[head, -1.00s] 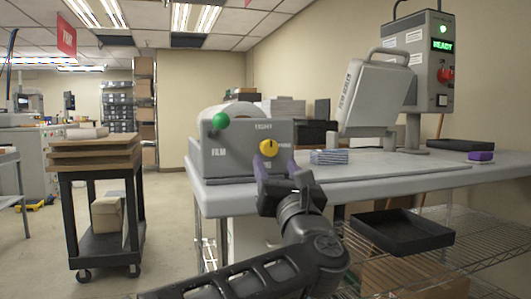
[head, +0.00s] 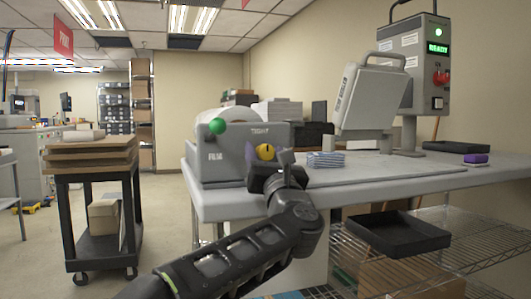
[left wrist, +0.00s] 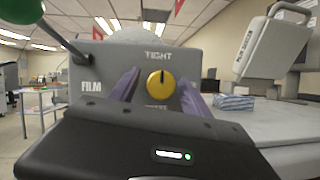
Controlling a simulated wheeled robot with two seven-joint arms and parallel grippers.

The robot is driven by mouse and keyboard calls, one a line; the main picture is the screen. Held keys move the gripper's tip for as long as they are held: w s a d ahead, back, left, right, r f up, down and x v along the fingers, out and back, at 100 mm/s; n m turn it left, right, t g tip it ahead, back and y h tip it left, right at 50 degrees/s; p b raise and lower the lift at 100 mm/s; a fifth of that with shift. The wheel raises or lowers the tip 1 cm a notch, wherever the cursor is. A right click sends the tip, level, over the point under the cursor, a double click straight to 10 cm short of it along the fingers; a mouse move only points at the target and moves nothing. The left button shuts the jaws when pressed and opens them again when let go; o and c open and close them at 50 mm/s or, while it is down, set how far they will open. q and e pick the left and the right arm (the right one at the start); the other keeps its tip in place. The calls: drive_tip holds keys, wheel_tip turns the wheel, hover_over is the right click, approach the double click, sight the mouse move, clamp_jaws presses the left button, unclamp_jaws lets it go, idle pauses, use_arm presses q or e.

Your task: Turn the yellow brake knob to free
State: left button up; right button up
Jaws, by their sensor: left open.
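The yellow brake knob (head: 266,151) is on the front of the grey film unit (head: 222,165), which stands at the left end of the table. In the left wrist view the knob (left wrist: 160,84) shows whole, with its dark pointer mark straight up toward the word TIGHT. A lower label is partly hidden by my gripper. My left gripper (head: 267,158) is in front of the unit, open, with its purple fingers on either side of the knob. In the left wrist view the fingers (left wrist: 158,88) stand apart from the knob's sides. My right gripper is not in view.
A green ball-ended lever (head: 217,126) sticks out at the unit's upper left. A blue-and-white stack (head: 326,159) lies on the table (head: 400,172) right of the knob. A tilted press head (head: 368,100) and control box (head: 428,65) reading READY stand farther right. A cart (head: 95,215) stands left.

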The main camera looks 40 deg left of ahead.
use_arm(q)
drive_tip(key=shift+c, duration=0.5)
clamp_jaws()
